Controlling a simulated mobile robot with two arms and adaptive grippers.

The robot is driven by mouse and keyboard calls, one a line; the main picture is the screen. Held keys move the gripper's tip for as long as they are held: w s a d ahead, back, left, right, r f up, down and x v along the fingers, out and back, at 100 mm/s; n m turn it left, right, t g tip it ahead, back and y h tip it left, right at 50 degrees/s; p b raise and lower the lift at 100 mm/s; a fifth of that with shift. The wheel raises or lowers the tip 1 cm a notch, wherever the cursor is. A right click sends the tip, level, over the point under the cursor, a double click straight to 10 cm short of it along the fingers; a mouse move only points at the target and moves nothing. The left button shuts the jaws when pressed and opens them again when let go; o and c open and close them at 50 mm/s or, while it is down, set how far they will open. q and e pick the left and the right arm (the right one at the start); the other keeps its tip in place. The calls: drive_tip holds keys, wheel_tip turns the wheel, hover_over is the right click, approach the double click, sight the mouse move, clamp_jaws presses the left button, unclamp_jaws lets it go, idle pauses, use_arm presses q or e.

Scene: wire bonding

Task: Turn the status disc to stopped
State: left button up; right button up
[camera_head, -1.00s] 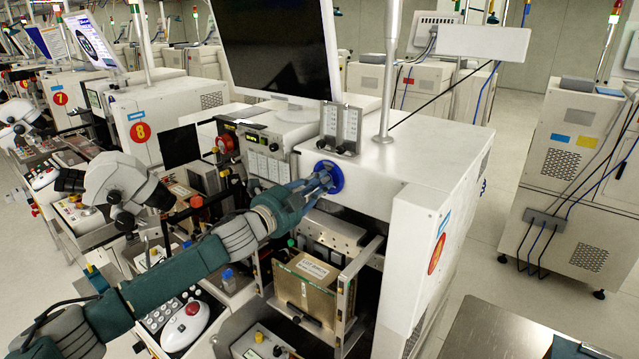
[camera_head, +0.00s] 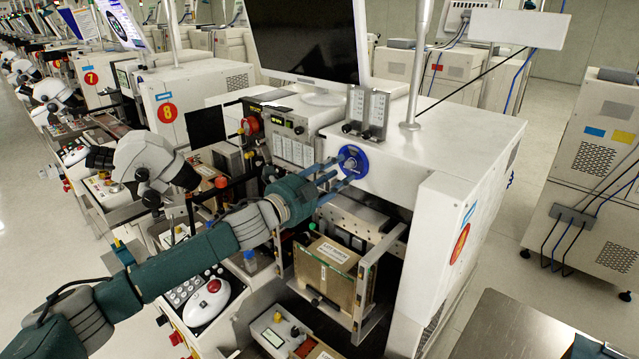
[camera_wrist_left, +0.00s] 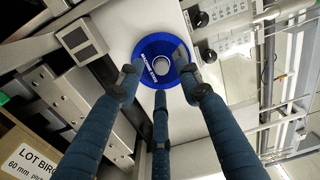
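The blue status disc (camera_head: 353,160) is on the white front panel of the machine, under two small grey switch panels. It has a pale round hub and white lettering, too small to read surely. It also shows in the left wrist view (camera_wrist_left: 146,48). My left gripper (camera_head: 338,174) is in front of the disc, its blue fingers spread and nothing held. My right gripper is not in view.
A monitor (camera_head: 303,40) stands on the machine above the disc. Below are an open metal frame and a brown labelled box (camera_head: 326,268). A microscope (camera_head: 150,165) stands to the left. A grey table (camera_head: 520,330) is at the lower right, with clear floor beyond.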

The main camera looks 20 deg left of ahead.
use_arm(q)
drive_tip(key=v, duration=0.9)
drive_tip(key=shift+s+a, duration=0.1)
